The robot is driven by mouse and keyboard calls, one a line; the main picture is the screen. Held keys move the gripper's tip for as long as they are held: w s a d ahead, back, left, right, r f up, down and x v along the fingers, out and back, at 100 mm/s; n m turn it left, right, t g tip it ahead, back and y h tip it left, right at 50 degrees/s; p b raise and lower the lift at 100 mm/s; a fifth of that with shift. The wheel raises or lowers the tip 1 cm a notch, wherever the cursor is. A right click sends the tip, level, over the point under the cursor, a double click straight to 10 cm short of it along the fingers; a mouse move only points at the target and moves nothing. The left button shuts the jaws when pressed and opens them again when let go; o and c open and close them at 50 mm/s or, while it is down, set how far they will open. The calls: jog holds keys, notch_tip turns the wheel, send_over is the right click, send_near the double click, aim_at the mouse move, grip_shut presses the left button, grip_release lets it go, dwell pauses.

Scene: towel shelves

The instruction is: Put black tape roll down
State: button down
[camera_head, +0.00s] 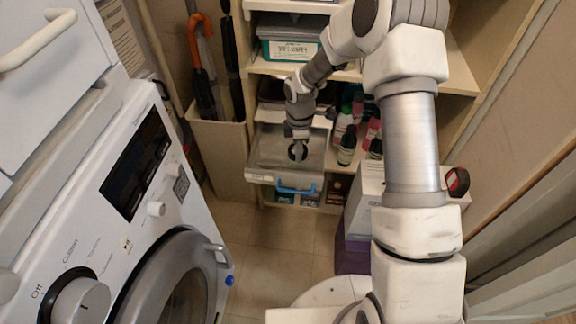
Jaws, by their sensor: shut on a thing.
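My gripper (298,137) is at the end of my arm, in front of the shelf unit. It is shut on the black tape roll (298,152), a small dark ring. The roll shows over a clear plastic bin (262,178) on a lower shelf. I cannot tell whether the roll touches the bin's inside or hangs above it. The fingers are small and partly blend with the roll.
Several bottles (347,147) stand right of the bin. A blue-handled container (297,189) sits below. A washing machine (150,200) fills the left. A stand with umbrellas (218,150) is beside the shelves. White box (368,190) and dark-red round object (457,182) are right.

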aim_at(288, 171)
jog(key=a+f, duration=0.2)
jog(key=a, duration=0.1)
jog(key=shift+w+b, duration=0.3)
jog(key=shift+w, duration=0.1)
jog(key=shift+f+b, duration=0.85)
jog(key=shift+f, duration=1.05)
jog(key=shift+f, duration=0.1)
jog(key=c, duration=1)
grip_release()
